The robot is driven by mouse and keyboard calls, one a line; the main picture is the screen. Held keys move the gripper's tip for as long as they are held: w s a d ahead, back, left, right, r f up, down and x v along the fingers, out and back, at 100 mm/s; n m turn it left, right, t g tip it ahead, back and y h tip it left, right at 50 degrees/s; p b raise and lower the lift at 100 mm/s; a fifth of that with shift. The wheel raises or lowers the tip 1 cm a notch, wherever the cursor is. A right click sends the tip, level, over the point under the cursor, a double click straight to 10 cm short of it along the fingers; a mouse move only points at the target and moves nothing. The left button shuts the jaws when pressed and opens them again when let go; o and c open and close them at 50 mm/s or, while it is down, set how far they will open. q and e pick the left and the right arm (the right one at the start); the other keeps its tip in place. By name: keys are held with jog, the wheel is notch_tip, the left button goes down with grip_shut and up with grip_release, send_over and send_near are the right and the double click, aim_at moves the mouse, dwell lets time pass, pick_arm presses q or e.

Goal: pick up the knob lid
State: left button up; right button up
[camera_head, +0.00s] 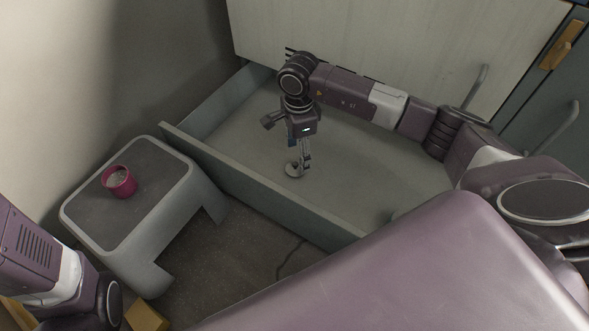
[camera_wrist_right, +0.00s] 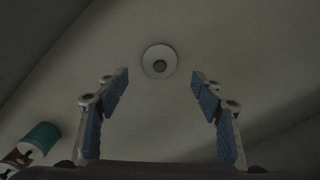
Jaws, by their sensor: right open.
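The knob lid (camera_wrist_right: 150,68) is a small pale disc with a dark round knob in its middle. It lies on the floor of the open drawer; in the head view the lid (camera_head: 293,171) is partly covered by my gripper's fingers. My right gripper (camera_head: 302,157) points down over it inside the drawer. In the right wrist view the gripper (camera_wrist_right: 160,82) is open, with blue-padded fingers on either side and nothing between them. The lid shows just beyond the fingertips, near the middle between them. My left arm is at the lower left; its gripper is out of frame.
The drawer (camera_head: 240,191) has raised walls around the lid. A grey stool (camera_head: 147,215) with a magenta cup (camera_head: 119,181) stands left of it. A teal, white and reddish object (camera_wrist_right: 38,140) lies at the lower left in the wrist view.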

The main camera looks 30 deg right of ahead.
aim_at(297, 163)
jog(key=f+b, duration=0.4)
jog(key=f, duration=0.1)
jog(key=shift+a+b, duration=0.25)
jog(key=shift+b, duration=0.05)
jog(key=shift+r, duration=0.1)
jog(key=c, duration=1)
jog(key=shift+r, duration=0.1)
jog(key=shift+c, duration=0.2)
